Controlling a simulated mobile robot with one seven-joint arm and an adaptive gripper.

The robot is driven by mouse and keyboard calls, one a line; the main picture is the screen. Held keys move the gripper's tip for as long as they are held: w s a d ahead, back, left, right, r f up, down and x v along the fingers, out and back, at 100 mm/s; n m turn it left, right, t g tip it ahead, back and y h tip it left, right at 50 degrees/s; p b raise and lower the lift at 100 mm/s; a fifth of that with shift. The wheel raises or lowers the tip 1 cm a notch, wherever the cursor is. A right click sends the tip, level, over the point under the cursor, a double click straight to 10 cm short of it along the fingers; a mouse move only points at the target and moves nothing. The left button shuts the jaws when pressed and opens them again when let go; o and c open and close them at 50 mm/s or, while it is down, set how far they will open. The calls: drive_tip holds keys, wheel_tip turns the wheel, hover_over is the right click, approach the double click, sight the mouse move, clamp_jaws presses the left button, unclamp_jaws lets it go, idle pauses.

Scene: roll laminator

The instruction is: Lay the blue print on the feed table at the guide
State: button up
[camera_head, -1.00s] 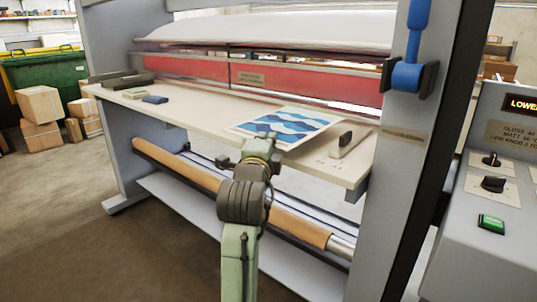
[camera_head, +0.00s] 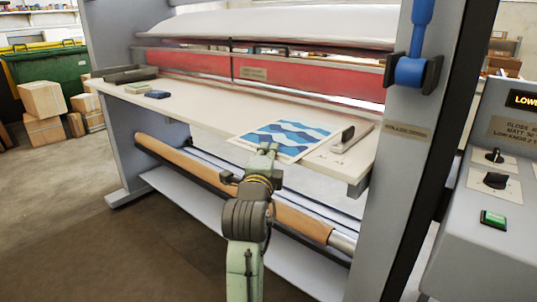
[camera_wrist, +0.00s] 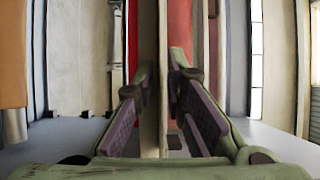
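The blue print (camera_head: 287,136), a white-edged sheet with a wavy pattern, is over the right part of the pale feed table (camera_head: 205,115). Its near edge is at the table's front edge. A narrow grey-white guide (camera_head: 346,138) stands just right of the print, with a small gap between them. My gripper (camera_head: 268,149) is at the print's near edge, one finger showing above it. In the wrist view my gripper's fingers (camera_wrist: 158,80) close in on both sides of a thin edge-on sheet. Whether the whole print touches the table is unclear.
A dark blue block (camera_head: 156,94) and a pale green block (camera_head: 139,87) lie at the table's left. A grey upright (camera_head: 405,150) and a control panel (camera_head: 490,190) stand at the right. The table's left-middle is clear.

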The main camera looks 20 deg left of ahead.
drive_tip(key=shift+o, duration=1.2)
drive_tip(key=shift+r, duration=0.2)
drive_tip(key=s+d+b, duration=0.2)
drive_tip(key=s+b, duration=0.2)
drive_tip(key=s, duration=0.8)
drive_tip(key=shift+f, duration=0.2)
drive_tip(key=shift+w+d, duration=0.1)
